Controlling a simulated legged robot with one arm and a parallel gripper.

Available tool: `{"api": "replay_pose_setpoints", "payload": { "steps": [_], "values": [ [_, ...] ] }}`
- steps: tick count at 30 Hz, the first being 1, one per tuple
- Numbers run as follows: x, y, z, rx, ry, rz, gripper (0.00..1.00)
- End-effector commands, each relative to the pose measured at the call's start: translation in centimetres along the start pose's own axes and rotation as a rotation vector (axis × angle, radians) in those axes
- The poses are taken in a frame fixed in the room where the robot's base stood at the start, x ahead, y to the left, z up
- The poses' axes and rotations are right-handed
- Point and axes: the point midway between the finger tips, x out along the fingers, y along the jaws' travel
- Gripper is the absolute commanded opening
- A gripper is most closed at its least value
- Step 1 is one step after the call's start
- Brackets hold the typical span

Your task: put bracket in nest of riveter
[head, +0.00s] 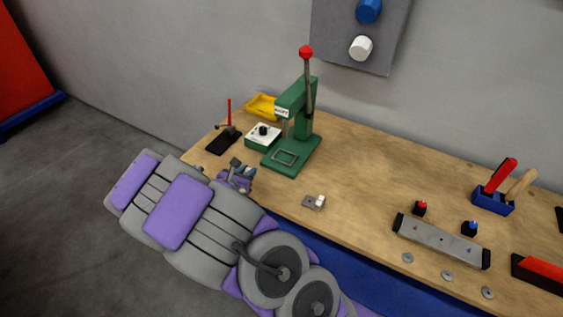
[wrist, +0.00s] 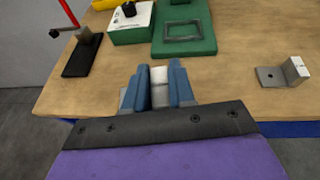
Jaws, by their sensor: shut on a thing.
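The green riveter (head: 297,122) stands on the bench with a red-knobbed lever. Its nest, a rectangular frame (head: 285,157), lies on the green base and looks empty; it also shows at the top of the wrist view (wrist: 183,31). My gripper (head: 244,174) is over the bench's front edge, in front and to the left of the riveter. In the wrist view its blue fingers (wrist: 159,84) are shut on a pale grey piece, seemingly a bracket (wrist: 159,76), mostly hidden between them. Another L-shaped bracket (wrist: 285,73) with a hole stands on the bench to the right.
A white-topped control box (head: 263,134) stands left of the riveter, and a black stand with a red rod (head: 224,142) farther left. A yellow tray (head: 262,106) is behind. Bare wood lies between my gripper and the riveter base.

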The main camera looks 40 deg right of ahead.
Motion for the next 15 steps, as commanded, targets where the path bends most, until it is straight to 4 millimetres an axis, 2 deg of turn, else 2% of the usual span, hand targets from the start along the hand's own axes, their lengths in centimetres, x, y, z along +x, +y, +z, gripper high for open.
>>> {"api": "replay_pose_setpoints", "payload": {
  "steps": [1, 3, 6, 11, 15],
  "values": [
    [1.1, -1.5, -1.0, 0.011, 0.003, -0.039, 0.0],
    [2.0, -3.0, -1.8, 0.03, 0.004, -0.077, 0.0],
    [2.9, -4.4, -2.4, 0.051, 0.007, -0.111, 0.0],
    [4.2, -4.9, -2.2, 0.058, 0.004, -0.127, 0.0],
    [6.6, -5.0, -1.1, 0.059, -0.002, -0.127, 0.0]
  ]
}}
